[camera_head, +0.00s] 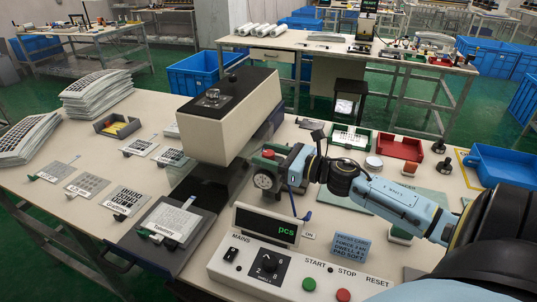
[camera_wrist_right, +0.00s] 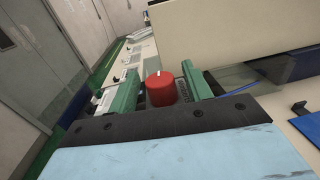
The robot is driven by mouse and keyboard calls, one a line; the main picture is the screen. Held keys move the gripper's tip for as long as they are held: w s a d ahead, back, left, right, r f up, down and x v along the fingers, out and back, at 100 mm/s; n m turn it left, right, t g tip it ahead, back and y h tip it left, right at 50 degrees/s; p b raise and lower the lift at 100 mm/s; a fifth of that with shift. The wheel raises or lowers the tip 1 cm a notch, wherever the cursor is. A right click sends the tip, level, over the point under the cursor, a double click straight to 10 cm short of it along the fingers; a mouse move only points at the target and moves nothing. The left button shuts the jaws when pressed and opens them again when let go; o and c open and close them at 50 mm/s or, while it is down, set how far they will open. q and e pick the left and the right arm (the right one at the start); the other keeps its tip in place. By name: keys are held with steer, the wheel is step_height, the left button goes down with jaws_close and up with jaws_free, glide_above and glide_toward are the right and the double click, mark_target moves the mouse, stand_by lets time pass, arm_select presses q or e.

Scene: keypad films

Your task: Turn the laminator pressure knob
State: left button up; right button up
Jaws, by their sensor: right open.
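The laminator (camera_head: 245,115) is a cream box with a dark top, standing in the middle of the table. A red knob (camera_head: 268,153) with a pale line on its face is at its near right side, above a round dial gauge (camera_head: 263,181). My right gripper (camera_head: 275,157) is at the knob. In the right wrist view, the red knob (camera_wrist_right: 160,90) lies between the two green fingers of my right gripper (camera_wrist_right: 160,80), with a small gap on each side. The fingers are open. My left gripper is not in view.
A control panel (camera_head: 225,262) with a green "pcs" display (camera_head: 268,229) and buttons is in front. Film sheets (camera_head: 124,200) and a grey plate (camera_head: 136,238) lie left. A red tray (camera_head: 399,146) and blue tray (camera_head: 500,163) stand right.

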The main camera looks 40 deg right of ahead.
steer(key=c, duration=0.9)
